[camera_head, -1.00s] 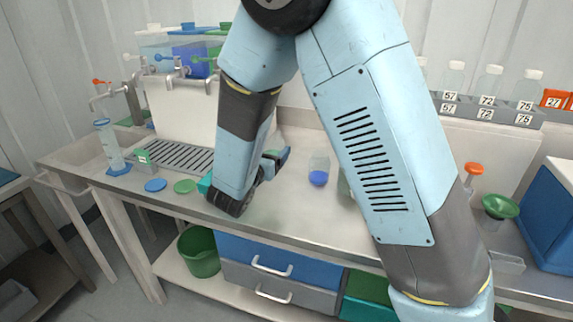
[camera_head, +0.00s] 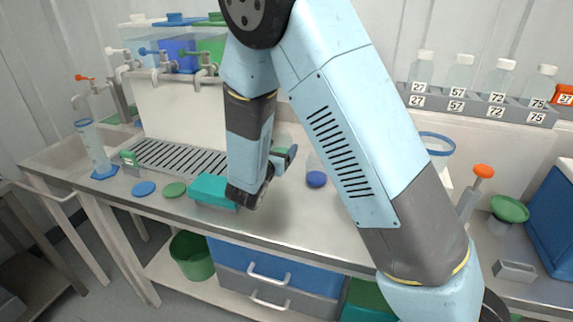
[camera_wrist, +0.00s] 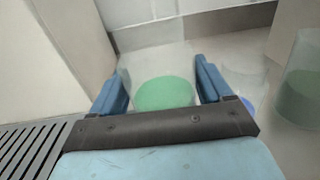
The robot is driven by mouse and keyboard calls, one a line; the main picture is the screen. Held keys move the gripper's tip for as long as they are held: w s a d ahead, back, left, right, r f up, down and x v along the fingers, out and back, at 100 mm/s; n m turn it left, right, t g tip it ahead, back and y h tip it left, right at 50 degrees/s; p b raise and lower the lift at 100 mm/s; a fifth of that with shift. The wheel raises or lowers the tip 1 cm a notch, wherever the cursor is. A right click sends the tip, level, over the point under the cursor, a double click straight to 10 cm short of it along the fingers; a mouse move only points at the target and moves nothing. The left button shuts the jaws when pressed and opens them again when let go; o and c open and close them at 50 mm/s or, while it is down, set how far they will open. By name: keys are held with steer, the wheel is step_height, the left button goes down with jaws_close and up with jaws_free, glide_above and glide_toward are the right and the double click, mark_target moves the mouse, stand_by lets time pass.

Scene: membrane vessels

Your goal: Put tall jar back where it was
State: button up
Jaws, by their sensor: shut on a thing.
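My gripper (camera_wrist: 164,82) is shut on a clear vessel with a green round face (camera_wrist: 165,94), seen between the two blue fingers in the wrist view. Its walls barely show, so I cannot tell its height or whether it touches the bench. In the head view my gripper (camera_head: 284,158) is over the back of the bench, and my arm hides most of the held vessel. A clear jar with blue contents (camera_head: 316,179) stands just right of it. Another clear jar with green contents (camera_wrist: 303,95) is at the right of the wrist view.
A teal box (camera_head: 212,190) lies in front of my wrist. A slotted drain (camera_head: 175,158) and tanks with taps are at the left. Blue (camera_head: 144,188) and green (camera_head: 174,189) discs lie near the front edge. A numbered bottle rack (camera_head: 478,106) is at the back right.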

steer(key=w+f, duration=0.1)
steer(key=w+d+f, duration=0.1)
steer(key=f, duration=0.1)
steer(key=w+d+f, duration=0.1)
steer(key=shift+d+f, duration=0.1)
steer(key=shift+f, duration=1.6)
steer(key=o, duration=1.1)
steer(key=shift+o, duration=0.3)
steer(key=shift+r, duration=0.1)
steer(key=shift+v, duration=3.8)
